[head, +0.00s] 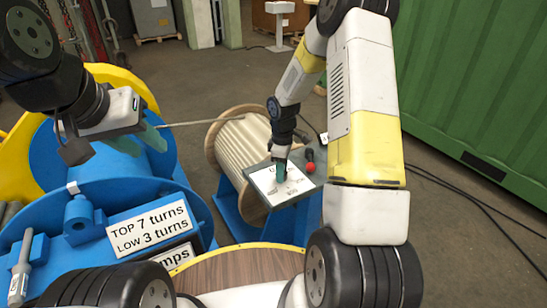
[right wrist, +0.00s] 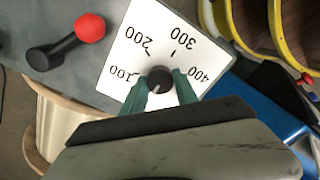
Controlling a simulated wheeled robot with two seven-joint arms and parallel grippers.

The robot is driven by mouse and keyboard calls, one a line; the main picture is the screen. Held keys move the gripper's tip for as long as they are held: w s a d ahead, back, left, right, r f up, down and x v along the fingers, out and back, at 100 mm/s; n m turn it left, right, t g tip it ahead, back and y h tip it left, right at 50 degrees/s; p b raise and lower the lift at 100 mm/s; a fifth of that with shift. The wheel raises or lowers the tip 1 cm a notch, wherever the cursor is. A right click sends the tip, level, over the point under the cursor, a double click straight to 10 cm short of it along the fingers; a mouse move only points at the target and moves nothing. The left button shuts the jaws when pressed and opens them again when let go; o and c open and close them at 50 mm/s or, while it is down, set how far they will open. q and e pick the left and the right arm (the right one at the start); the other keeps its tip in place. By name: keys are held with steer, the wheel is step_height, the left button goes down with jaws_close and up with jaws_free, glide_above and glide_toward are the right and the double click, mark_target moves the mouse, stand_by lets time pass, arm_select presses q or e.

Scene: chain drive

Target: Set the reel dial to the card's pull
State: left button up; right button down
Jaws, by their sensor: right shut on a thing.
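The reel dial is a white plate (right wrist: 120,80) marked 100, 200, 300 and 400, with a round black knob (right wrist: 159,80) near one edge. In the head view the plate (head: 295,191) sits on a grey panel. My right gripper (right wrist: 160,88) has its green fingers closed on both sides of the knob; it also shows in the head view (head: 281,172). I cannot tell which number the knob points to. A card (head: 150,227) reads "TOP 7 turns, LOW 3 turns". No pull value is readable. My left gripper (head: 150,138) hangs over the blue machine; its jaw opening is unclear.
A black lever with a red ball (right wrist: 88,29) stands on the panel beside the dial. A pale wound reel (head: 243,150) is behind the panel, with a rope running left. A second label (head: 180,256), partly hidden, ends in "mps". A green container (head: 480,80) stands at right.

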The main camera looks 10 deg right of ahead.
steer(key=shift+m, duration=0.3)
steer(key=m, duration=0.5)
steer(key=shift+m, duration=0.3)
steer(key=m, duration=0.5)
steer(key=shift+m, duration=0.3)
steer(key=c, duration=0.9)
jaws_free()
steer(key=shift+c, duration=0.2)
steer(key=shift+r, duration=0.1)
step_height(320, 180, up, 8)
steer(key=shift+f, duration=0.15)
